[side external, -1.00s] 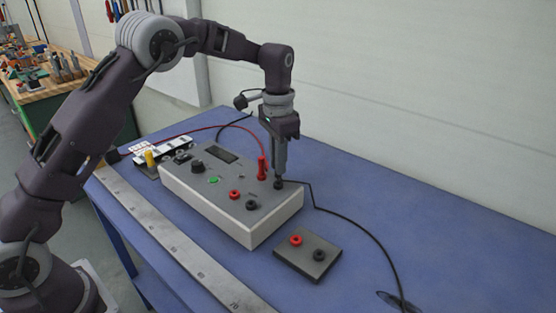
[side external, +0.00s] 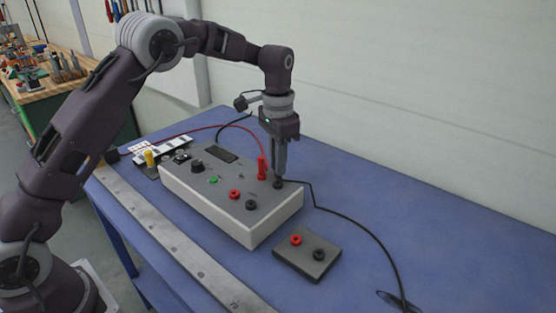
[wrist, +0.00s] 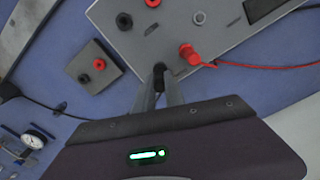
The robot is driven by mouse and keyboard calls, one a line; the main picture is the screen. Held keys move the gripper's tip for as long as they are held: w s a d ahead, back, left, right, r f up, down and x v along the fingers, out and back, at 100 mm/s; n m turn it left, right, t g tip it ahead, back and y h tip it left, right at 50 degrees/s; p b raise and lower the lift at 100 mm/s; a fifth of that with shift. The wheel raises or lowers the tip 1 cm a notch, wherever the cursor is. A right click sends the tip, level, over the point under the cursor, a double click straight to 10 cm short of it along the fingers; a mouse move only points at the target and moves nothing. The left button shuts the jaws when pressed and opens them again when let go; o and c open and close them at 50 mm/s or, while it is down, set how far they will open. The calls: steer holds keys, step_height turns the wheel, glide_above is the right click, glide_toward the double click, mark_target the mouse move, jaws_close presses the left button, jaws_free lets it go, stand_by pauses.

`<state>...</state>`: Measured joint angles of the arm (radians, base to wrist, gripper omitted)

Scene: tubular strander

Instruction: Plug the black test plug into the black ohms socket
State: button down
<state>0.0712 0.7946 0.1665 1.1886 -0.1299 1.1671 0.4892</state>
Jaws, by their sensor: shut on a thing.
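The black test plug (side external: 278,184) is between the fingertips of my gripper (side external: 279,175), low at the right rear corner of the grey tester box (side external: 273,219). In the wrist view my gripper (wrist: 160,88) has its fingers closed together around the black plug (wrist: 159,69), at the tester's edge. Whether the plug sits in a socket there is hidden. The red plug (side external: 262,168) stands upright beside it on the tester. A black socket (side external: 251,205) and a red socket (side external: 234,195) are on the tester's front part. The labels are too small to read.
A small grey plate (side external: 307,263) with one red and one black socket lies in front of the tester. The black lead (side external: 345,219) runs right across the blue table (side external: 440,225). A metal rail (side external: 190,250) lies along the front. The table's right side is mostly clear.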

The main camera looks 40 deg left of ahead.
steer(key=shift+f, duration=0.8)
steer(key=c, duration=1.3)
jaws_free()
step_height(320, 180, up, 6)
steer(key=s+r+n+t, duration=0.2)
steer(key=s+r, duration=0.9)
steer(key=r, duration=0.1)
steer(key=s+f+n+t, duration=0.1)
steer(key=s, duration=0.7)
steer(key=s+f+t, duration=0.1)
steer(key=s, duration=0.7)
steer(key=s+f+n+t, duration=0.1)
steer(key=s, duration=0.7)
steer(key=shift+d+f+n+t, duration=0.25)
steer(key=shift+n+t, duration=0.05)
